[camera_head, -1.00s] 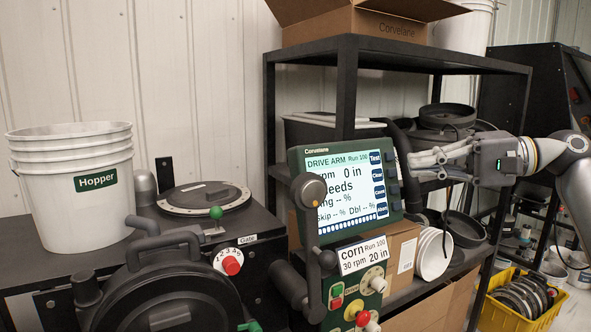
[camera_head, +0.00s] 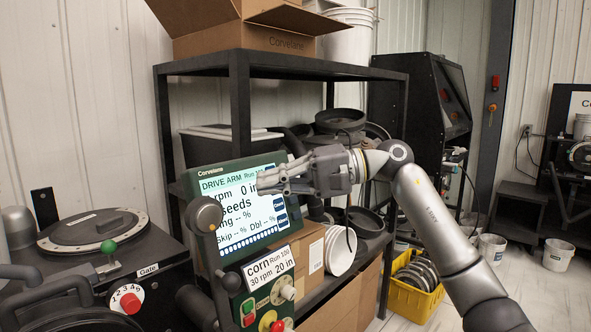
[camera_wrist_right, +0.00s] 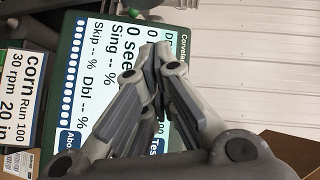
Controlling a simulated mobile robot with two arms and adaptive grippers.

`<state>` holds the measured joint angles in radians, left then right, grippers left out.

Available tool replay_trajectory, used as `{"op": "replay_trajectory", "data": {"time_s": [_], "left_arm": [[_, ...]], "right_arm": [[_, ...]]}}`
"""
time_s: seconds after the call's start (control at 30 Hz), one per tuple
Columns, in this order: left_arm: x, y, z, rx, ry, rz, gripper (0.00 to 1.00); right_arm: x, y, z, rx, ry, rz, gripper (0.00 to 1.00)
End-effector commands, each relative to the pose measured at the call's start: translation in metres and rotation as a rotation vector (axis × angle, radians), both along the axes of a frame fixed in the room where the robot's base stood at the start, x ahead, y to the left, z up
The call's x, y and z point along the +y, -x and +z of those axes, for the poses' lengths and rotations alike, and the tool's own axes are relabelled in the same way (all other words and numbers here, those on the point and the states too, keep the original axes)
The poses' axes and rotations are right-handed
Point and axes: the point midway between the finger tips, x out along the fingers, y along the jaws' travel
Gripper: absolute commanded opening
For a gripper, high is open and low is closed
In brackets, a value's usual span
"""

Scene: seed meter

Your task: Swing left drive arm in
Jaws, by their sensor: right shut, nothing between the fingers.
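The meter stand's screen (camera_head: 236,222) reads "DRIVE ARM Run 100", 0 rpm and 0 seeds. A black arm with a round grey-brown knob (camera_head: 204,215) stands upright in front of the screen's left part; it looks like the drive arm. Its lower part runs down beside the control panel. My right gripper (camera_head: 266,180) is shut and empty, with its fingers across the screen's upper right, pointing left toward the knob but apart from it. In the right wrist view the shut fingertips (camera_wrist_right: 156,56) overlap the screen (camera_wrist_right: 95,70). The knob is not in that view. My left gripper is not in view.
A black shelf (camera_head: 240,66) with a cardboard box (camera_head: 240,22) stands behind. A lidded black housing with a green-knobbed gate lever (camera_head: 108,246) and a numbered red dial (camera_head: 130,302) is at the lower left. A yellow crate (camera_head: 407,299) stands on the floor at right.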

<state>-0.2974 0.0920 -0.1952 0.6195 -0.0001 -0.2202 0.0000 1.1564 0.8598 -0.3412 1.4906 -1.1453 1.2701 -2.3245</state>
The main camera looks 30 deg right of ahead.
Motion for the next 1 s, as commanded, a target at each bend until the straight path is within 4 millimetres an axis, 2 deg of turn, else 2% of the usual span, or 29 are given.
{"op": "replay_trajectory", "data": {"time_s": [0.03, 0.1, 0.4, 1.0], "left_arm": [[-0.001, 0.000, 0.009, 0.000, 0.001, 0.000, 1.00], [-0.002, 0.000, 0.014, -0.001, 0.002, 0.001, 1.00], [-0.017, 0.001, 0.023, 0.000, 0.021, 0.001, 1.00], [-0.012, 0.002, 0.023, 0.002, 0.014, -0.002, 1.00]], "right_arm": [[0.012, -0.005, 0.001, 0.002, 0.000, 0.005, 0.00], [0.025, -0.011, -0.001, 0.002, 0.000, 0.005, 0.00], [0.053, 0.002, -0.012, 0.000, 0.001, 0.001, 0.00], [0.058, 0.004, -0.013, -0.005, 0.011, 0.000, 0.00]]}}
